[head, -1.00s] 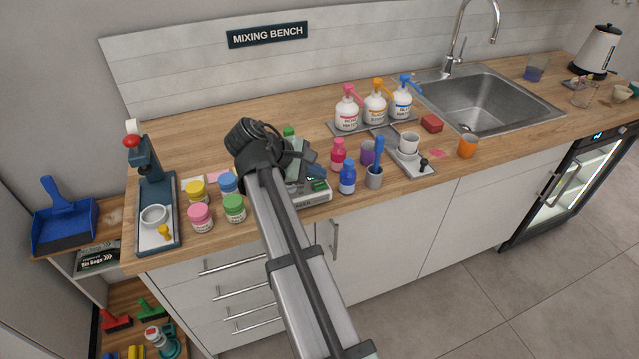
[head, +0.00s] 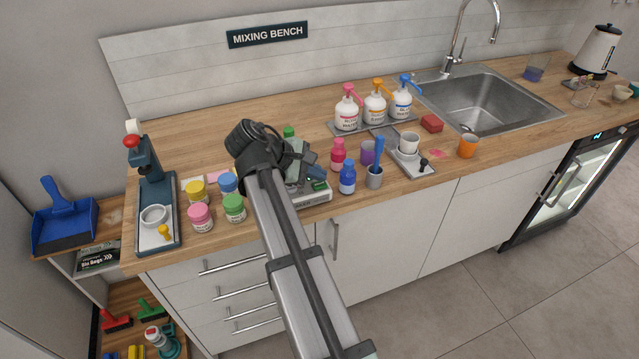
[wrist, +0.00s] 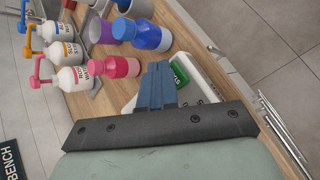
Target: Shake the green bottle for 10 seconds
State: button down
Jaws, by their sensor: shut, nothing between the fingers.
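A green cap (head: 289,131) shows just behind my arm in the head view. It looks like the top of the green bottle, whose body is mostly hidden by my gripper and wrist. My gripper (head: 309,158) is over the bench above the scale, close in front of that cap. In the wrist view the blue-grey fingers of my gripper (wrist: 158,68) are together with nothing between them. The green bottle cannot be made out in the wrist view.
A white scale (head: 314,196) with a green display lies below my gripper. A pink bottle (head: 338,155) and a blue bottle (head: 347,178) stand to its right. A purple cup (head: 367,152) is beyond. Lidded jars, including a green-lidded one (head: 234,208), stand to the left.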

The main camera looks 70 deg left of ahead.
aim_at(317, 186)
jog(key=shift+f, duration=0.3)
jog(key=shift+f, duration=0.45)
dwell(1.0)
jog(key=shift+r, duration=3.4)
jog(key=shift+w+f, duration=0.1)
